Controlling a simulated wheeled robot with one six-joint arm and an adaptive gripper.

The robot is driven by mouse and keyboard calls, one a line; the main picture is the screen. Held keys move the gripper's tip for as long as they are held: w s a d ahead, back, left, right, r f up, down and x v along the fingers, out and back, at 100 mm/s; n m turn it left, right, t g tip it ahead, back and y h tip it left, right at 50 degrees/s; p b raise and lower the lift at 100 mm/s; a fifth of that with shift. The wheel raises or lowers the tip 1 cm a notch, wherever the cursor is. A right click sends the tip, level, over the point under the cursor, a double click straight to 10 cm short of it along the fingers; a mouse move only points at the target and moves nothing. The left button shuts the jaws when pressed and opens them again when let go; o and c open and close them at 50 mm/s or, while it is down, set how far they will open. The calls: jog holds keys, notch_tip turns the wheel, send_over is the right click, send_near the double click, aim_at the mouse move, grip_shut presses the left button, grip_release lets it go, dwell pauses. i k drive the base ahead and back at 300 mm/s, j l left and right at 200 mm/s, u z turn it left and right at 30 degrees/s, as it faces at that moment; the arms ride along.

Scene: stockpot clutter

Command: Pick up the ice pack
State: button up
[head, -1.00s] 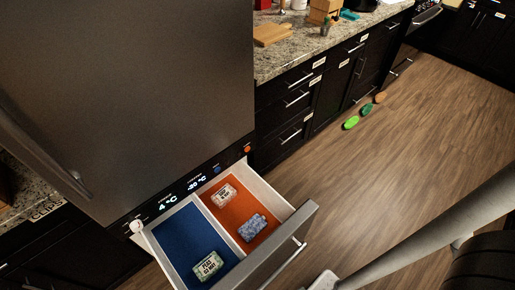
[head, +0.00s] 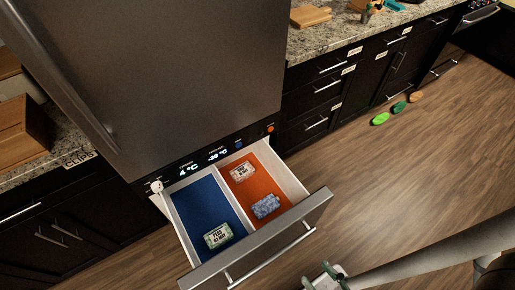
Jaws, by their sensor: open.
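An open fridge drawer (head: 322,203) holds a blue section on the left and an orange section on the right. A blue-grey patterned pack (head: 265,207), which looks like the ice pack, lies flat near the front of the orange section. A pale reddish labelled pack (head: 242,172) lies behind it. A pale green labelled pack (head: 217,235) lies at the front of the blue section. My gripper (head: 325,278) is at the bottom edge, partly cut off, outside the drawer and in front of its right side. It is open, with nothing seen in it.
The steel fridge (head: 190,70) rises behind the drawer. Dark cabinets (head: 325,100) with a granite counter (head: 330,40) stand to the right. Several coloured oval pieces (head: 399,107) lie on the floor. The wooden floor (head: 410,180) right of the drawer is clear.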

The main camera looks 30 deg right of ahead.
aim_at(262, 208)
jog(key=k, duration=1.3)
jog(key=i+l, duration=0.6)
jog(key=i+l+u, duration=0.15)
jog(key=i, duration=0.35)
jog(key=i+l+u, duration=0.1)
jog(key=i+l, duration=0.3)
jog(key=i+l+u, duration=0.1)
jog(key=i+l, duration=0.15)
